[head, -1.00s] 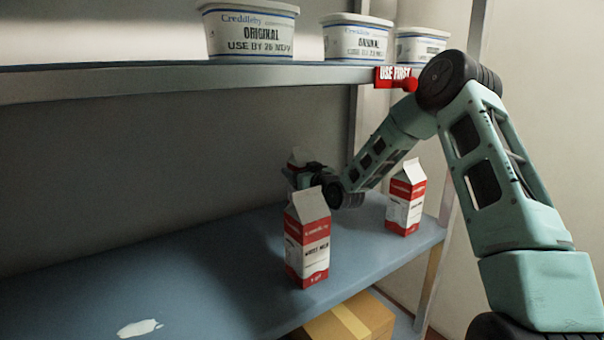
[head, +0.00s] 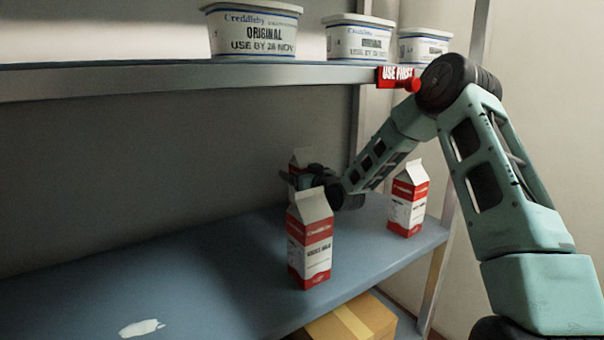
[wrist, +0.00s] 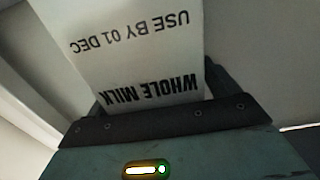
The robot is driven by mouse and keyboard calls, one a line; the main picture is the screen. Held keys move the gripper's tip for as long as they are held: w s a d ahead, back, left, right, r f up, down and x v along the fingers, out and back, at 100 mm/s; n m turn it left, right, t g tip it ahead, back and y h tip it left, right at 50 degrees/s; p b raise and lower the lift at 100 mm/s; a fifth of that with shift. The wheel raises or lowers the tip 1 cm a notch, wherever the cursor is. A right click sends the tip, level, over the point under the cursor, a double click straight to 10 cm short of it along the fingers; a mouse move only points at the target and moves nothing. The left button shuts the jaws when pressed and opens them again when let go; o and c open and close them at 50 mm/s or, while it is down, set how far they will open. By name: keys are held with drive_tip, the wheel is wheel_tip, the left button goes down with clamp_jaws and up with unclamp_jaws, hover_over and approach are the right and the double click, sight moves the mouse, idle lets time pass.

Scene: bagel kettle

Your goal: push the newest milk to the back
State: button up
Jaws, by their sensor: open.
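Three red-and-white milk cartons stand upright on the blue shelf (head: 180,270). The front carton (head: 312,245) is nearest the camera, and the right carton (head: 408,205) stands near the shelf's right end. The back carton (head: 301,158) is mostly hidden behind my gripper (head: 292,180) and the front carton. In the wrist view a white carton face (wrist: 135,55) fills the middle, close up. It reads upside down "WHOLE MILK" and "USE BY 01 DEC". My gripper (wrist: 155,112) is open, with the carton right in front of it; contact cannot be told. The other cartons' dates are not legible.
An upper shelf (head: 180,80) holds white tubs (head: 254,32) marked "ORIGINAL", with a red "USE FIRST" tag (head: 396,75) on its edge. A cardboard box (head: 350,322) sits below. The blue shelf's left side is clear apart from a white patch (head: 141,327).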

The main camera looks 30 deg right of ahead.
drive_tip(key=s+p, duration=0.2)
drive_tip(key=s, duration=1.5)
drive_tip(key=shift+s+d+r+p, duration=0.15)
drive_tip(key=shift+s+p, duration=0.05)
drive_tip(key=shift+p, duration=0.1)
